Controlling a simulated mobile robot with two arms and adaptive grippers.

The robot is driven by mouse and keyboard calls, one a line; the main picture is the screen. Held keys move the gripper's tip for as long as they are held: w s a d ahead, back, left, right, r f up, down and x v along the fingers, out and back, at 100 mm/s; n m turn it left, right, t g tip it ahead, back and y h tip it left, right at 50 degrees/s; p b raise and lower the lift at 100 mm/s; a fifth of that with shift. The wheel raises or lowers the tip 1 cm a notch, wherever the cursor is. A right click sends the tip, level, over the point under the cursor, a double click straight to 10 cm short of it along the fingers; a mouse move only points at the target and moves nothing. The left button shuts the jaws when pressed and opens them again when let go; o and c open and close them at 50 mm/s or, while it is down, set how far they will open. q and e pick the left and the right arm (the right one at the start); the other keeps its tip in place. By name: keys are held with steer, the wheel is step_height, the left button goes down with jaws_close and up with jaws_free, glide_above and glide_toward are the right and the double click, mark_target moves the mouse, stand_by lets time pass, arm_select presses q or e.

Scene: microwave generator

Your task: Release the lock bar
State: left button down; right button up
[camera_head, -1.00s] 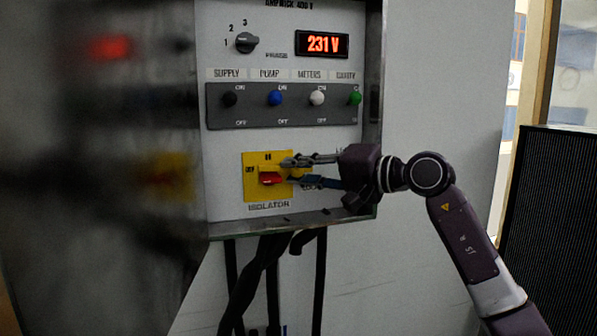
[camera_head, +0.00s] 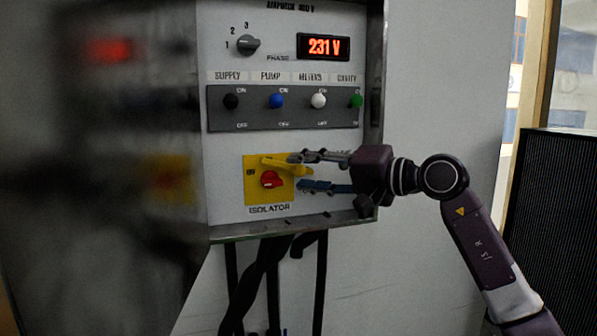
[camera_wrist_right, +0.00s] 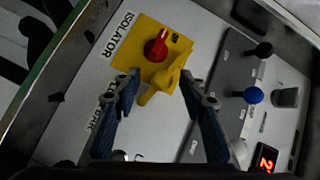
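The isolator is a yellow plate (camera_head: 251,190) low on the grey panel, with a round red knob (camera_head: 268,179). The yellow lock bar (camera_head: 283,165) runs across the plate's upper right, above and right of the knob, its right end near my upper finger. My right gripper (camera_head: 302,172) is open right of the plate, fingers pointing left. In the right wrist view, the lock bar (camera_wrist_right: 167,80) shows between and beyond the spread fingertips (camera_wrist_right: 160,84), with the red knob (camera_wrist_right: 155,49) clear above it. I cannot tell whether a finger touches the bar. My left gripper is not in view.
Above the isolator is a dark strip with a black, a blue (camera_head: 277,101), a white and a green toggle. A phase knob (camera_head: 247,44) and a 231 V display (camera_head: 323,46) sit higher. The cabinet's metal rim (camera_head: 300,227) juts out below; black cables (camera_head: 262,285) hang under it.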

steer(key=v, duration=1)
steer(key=shift+r, duration=0.1)
steer(key=shift+c, duration=0.5)
